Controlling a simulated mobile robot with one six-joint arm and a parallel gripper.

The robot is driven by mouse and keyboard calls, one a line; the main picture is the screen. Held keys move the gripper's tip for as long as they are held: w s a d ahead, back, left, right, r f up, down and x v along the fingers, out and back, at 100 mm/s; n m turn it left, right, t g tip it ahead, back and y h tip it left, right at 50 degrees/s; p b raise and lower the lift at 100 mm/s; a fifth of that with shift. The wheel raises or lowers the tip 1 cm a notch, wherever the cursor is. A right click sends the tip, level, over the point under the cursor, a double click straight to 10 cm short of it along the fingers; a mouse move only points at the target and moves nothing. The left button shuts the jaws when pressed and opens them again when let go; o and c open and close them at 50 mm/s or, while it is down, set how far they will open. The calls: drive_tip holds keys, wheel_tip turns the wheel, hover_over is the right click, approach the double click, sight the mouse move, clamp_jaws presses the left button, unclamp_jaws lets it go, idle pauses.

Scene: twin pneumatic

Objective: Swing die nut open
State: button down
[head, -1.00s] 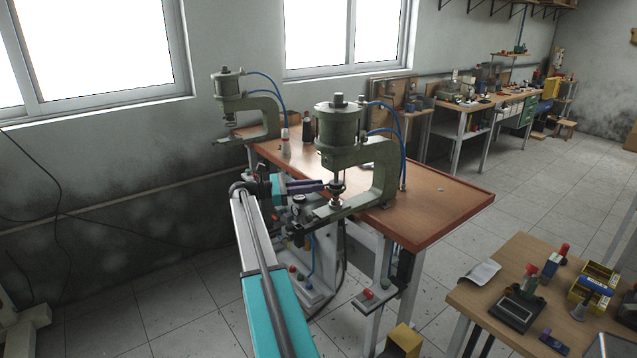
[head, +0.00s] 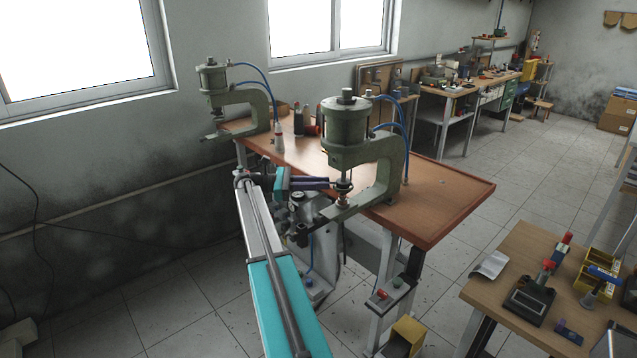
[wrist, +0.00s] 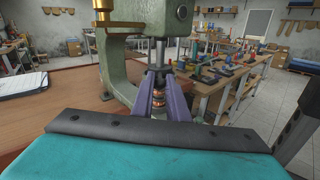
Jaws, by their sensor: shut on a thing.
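Two green pneumatic presses stand on the wooden table. The nearer press (head: 347,124) has my gripper (head: 336,184) at the dark die nut (head: 344,187) on its ram, above the lower die. In the wrist view my gripper's purple fingers (wrist: 160,98) converge on the vertical ram rod and are shut on the die nut there. The nut is mostly hidden between the fingertips in that view. A coppery ringed part (wrist: 157,102) shows between the fingers. The other press (head: 214,90) stands at the far left end of the table, apart from my gripper.
Bottles (head: 298,120) stand on the table (head: 452,205) between the presses. Blue air hoses (head: 400,112) loop behind the nearer press. A second bench (head: 515,244) with tools and a yellow bin is at the right. The table's right part is mostly clear.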

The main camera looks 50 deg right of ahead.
idle(0.3)
drive_tip(key=c, duration=1.9)
unclamp_jaws()
drive_tip(key=shift+d, duration=0.1)
